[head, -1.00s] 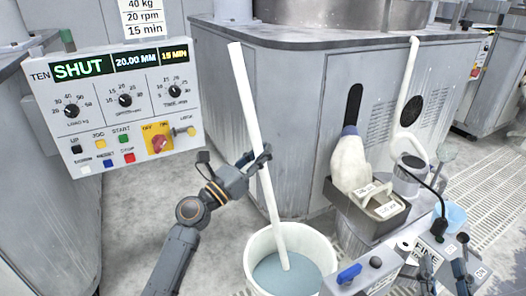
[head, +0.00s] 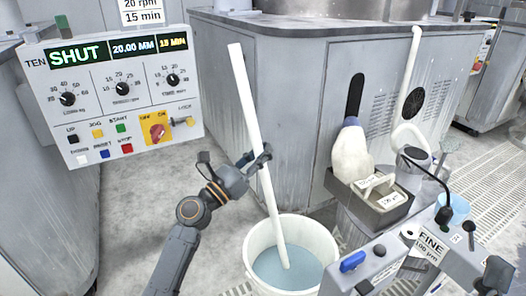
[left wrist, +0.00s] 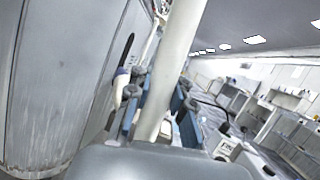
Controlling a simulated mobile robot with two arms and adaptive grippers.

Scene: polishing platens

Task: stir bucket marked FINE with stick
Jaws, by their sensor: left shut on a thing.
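My left gripper (head: 258,165) is shut on a long white stick (head: 245,100), which leans with its top to the left. The stick's lower end is in the grey-blue liquid (head: 268,268) of a white bucket (head: 252,240) on the floor; its tip is hidden there. No mark shows on this bucket's visible side. A FINE label (head: 430,245) shows at the lower right, on or by grey equipment. The stick also crosses the left wrist view (left wrist: 172,70).
A control panel (head: 110,135) reading SHUT stands at the left. A grey machine cabinet (head: 255,110) is behind the bucket. A grey tray (head: 383,215), a white bottle (head: 350,155) and a blue cup (head: 457,207) are at the right. Concrete floor is clear left of the bucket.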

